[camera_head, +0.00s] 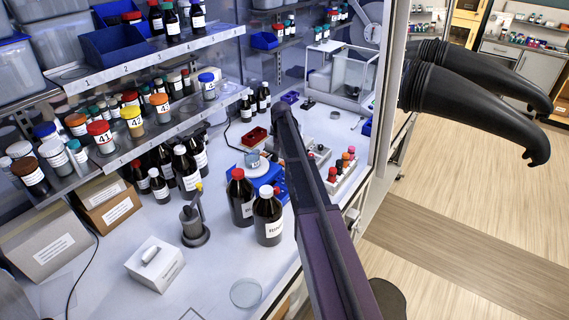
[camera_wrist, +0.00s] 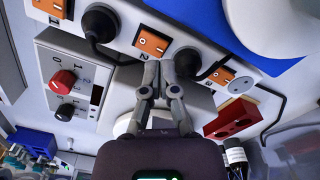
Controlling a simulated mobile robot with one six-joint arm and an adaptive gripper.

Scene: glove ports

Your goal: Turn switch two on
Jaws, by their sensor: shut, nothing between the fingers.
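In the wrist view a pale strip carries orange rocker switches: one at the upper left (camera_wrist: 50,6), one in the middle (camera_wrist: 152,42) and one at the right (camera_wrist: 222,76). Black plugs sit between them. In the head view my arm reaches over the bench; the strip cannot be made out there.
In the wrist view a grey panel with a red knob (camera_wrist: 62,80) and a black knob (camera_wrist: 65,112) is left of my gripper. A red tray (camera_wrist: 230,118) is right. In the head view, dark bottles (camera_head: 268,217) and a rack of small vials (camera_head: 341,174) flank my arm.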

